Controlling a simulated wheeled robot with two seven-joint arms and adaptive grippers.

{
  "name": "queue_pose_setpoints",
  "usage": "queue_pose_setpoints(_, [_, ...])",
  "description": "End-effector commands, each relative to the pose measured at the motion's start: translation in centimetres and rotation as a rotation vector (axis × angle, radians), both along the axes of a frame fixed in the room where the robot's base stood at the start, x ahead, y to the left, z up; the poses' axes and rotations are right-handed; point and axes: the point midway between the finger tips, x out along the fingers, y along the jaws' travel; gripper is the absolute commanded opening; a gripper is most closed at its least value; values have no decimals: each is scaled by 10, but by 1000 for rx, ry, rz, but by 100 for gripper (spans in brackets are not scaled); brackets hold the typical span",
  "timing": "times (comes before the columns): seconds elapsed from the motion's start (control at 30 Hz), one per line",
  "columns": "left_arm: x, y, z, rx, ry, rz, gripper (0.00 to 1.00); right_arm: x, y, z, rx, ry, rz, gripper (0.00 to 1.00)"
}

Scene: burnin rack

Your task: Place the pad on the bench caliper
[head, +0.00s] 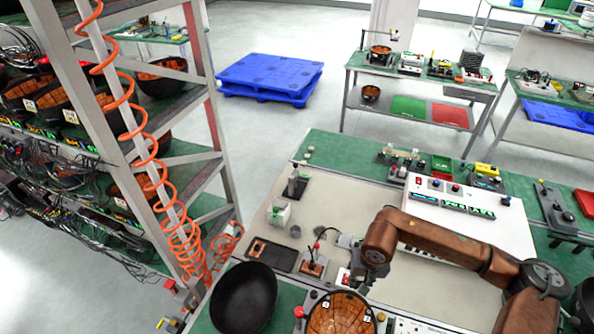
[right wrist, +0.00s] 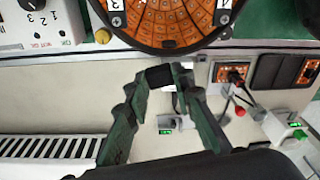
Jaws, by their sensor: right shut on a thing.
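My right gripper (head: 358,285) reaches down over the bench close behind the round orange board. In the right wrist view, its green fingers (right wrist: 168,78) are shut on a small dark block (right wrist: 158,75), which appears to be the pad. The pad is not clear in the head view. A small grey device with a green display (right wrist: 166,129) lies on the bench beyond the fingers and may be the bench caliper; I cannot be sure. The held block appears apart from it. My left gripper is not in view.
The orange-tiled round board (head: 340,316) sits at the bench front, with an empty black bowl (head: 244,297) to its left. A joystick box (head: 313,264) and dark tray (head: 271,254) stand nearby. A white instrument panel (head: 470,212) lies behind my right arm. A rack stands left.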

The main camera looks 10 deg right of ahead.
Motion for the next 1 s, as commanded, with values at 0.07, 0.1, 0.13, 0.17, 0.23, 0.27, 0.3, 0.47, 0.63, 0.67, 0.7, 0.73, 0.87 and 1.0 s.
queue_pose_setpoints(0.07, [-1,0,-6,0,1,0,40,-1,19,14,-1,-6,88,14])
queue_pose_setpoints(0.1, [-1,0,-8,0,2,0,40,-3,26,20,-2,-7,125,14])
queue_pose_setpoints(0.13, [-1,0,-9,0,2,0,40,-4,31,24,-4,-8,154,14])
queue_pose_setpoints(0.17, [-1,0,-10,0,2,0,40,-6,35,28,-7,-7,177,14])
queue_pose_setpoints(0.23, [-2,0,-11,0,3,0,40,-9,42,35,-11,-7,223,14])
queue_pose_setpoints(0.27, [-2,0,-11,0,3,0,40,-10,45,38,-13,-7,238,14])
queue_pose_setpoints(0.3, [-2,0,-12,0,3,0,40,-11,47,40,-13,-6,251,14])
queue_pose_setpoints(0.47, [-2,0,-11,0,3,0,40,-12,48,42,-17,-5,263,14])
queue_pose_setpoints(0.63, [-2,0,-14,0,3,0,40,-10,47,41,-17,-5,228,14])
queue_pose_setpoints(0.67, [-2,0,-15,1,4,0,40,-9,47,40,-17,-6,205,14])
queue_pose_setpoints(0.7, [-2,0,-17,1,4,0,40,-7,47,39,-17,-6,167,14])
queue_pose_setpoints(0.73, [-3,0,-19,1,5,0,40,-6,46,38,-18,-6,131,14])
queue_pose_setpoints(0.87, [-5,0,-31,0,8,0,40,5,43,32,-19,-4,-95,14])
queue_pose_setpoints(1.0, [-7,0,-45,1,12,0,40,18,39,27,-19,0,-403,14])
